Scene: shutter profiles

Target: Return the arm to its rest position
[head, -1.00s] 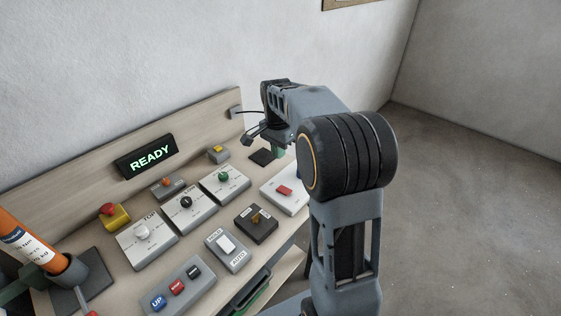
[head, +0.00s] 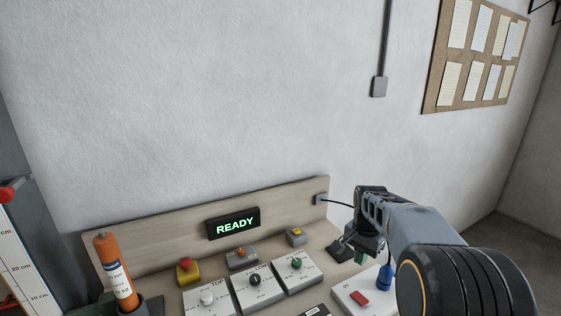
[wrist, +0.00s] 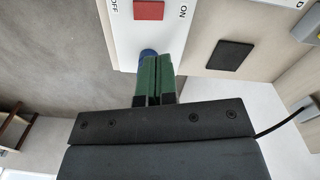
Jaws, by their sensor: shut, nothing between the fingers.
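My arm reaches over the right end of the bench in the head view. My gripper (head: 360,257) points down there, and its green fingers are together with nothing between them. In the wrist view the shut green fingers (wrist: 158,78) appear in front of a white switch box (wrist: 125,35) with a red rocker (wrist: 149,10) marked ON and OFF. A blue round part (wrist: 148,56) shows just beyond the fingertips; I cannot tell whether they touch it. The same red rocker (head: 359,298) is low in the head view.
A lit READY display (head: 234,223) stands at the bench back. Several knob boxes, a yellow box with a red button (head: 187,270) and an orange cylinder (head: 115,270) are to the left. A black square pad (wrist: 231,55) lies near my gripper. Open floor (head: 520,235) is at right.

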